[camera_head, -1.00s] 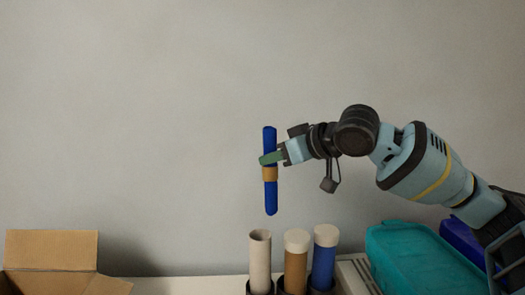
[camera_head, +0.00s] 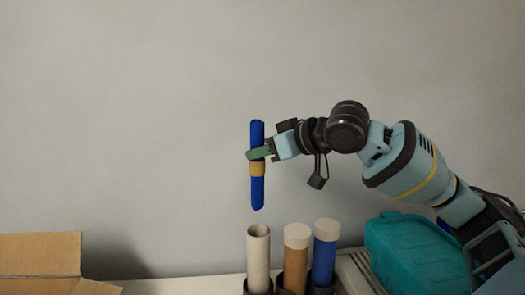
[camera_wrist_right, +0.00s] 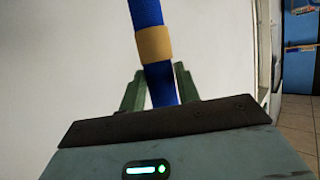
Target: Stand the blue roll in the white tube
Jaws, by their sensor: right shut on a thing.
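The blue roll (camera_head: 257,190) is upright, with a tan band around its middle. My right gripper (camera_head: 258,153) is shut on it just above the band and holds it in the air. The roll and its band also show in the right wrist view (camera_wrist_right: 146,13), between the green fingers of my right gripper (camera_wrist_right: 160,88). The white tube (camera_head: 258,262) stands upright below the roll with its open top facing up. The roll's lower end is a little above the tube's rim, with a gap between them. My left gripper is not in view.
A brown tube (camera_head: 296,262) and a blue tube (camera_head: 325,255), both with pale caps, stand close to the right of the white tube. A teal bin (camera_head: 415,255) is further right. An open cardboard box (camera_head: 40,262) is at the left.

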